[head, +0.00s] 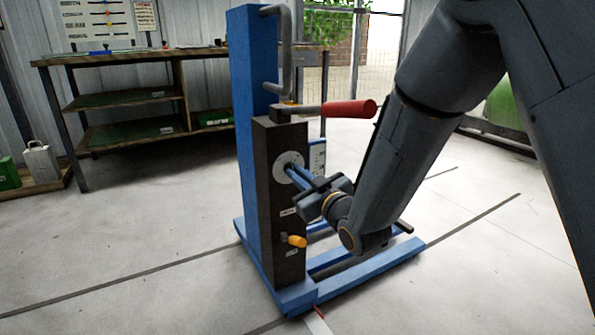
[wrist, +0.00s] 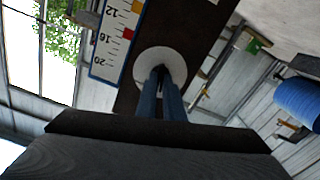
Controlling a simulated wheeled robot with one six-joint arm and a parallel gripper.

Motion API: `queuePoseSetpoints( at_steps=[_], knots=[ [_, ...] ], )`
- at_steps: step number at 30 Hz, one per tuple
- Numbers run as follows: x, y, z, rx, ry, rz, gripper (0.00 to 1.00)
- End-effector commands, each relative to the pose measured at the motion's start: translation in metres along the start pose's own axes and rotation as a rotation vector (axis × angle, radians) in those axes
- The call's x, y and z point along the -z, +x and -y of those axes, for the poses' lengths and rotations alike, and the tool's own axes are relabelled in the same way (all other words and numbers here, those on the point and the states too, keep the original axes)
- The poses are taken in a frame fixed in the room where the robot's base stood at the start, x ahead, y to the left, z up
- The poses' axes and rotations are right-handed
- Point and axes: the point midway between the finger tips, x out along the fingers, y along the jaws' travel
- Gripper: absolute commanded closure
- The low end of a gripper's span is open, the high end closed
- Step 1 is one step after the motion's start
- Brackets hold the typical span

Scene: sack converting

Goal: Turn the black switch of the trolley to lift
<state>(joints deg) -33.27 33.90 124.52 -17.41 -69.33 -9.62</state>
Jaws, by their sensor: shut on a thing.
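The trolley has a blue column (head: 241,60) with a dark panel box (head: 277,200) on its front. A round pale dial plate (head: 284,158) sits on the box and also shows in the wrist view (wrist: 176,57). My gripper (head: 291,169) reaches it from the right. Its blue fingers (wrist: 160,90) are shut on the black switch (wrist: 160,71) at the plate's middle. The fingers hide most of the switch, so I cannot tell which position it points to. Small labels on the box are too small to read.
A crank with a red handle (head: 349,110) sticks out above my gripper. An orange knob (head: 294,241) is below it. A scale (wrist: 118,38) runs beside the panel. The trolley's blue base (head: 370,273) stands on open floor. A workbench (head: 120,56) is behind.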

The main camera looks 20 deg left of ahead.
Motion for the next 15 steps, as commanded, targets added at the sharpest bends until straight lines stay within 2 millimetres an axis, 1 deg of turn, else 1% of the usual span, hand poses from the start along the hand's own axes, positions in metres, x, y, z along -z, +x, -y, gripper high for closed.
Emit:
queuePoseSetpoints(
  at_steps=[6,15],
  knots=[
    [0.0007,-0.0007,0.0003,0.0,-0.194,0.002,1.0],
    [-0.0001,-0.0007,0.0008,0.001,-0.401,0.002,1.0]
  ],
)
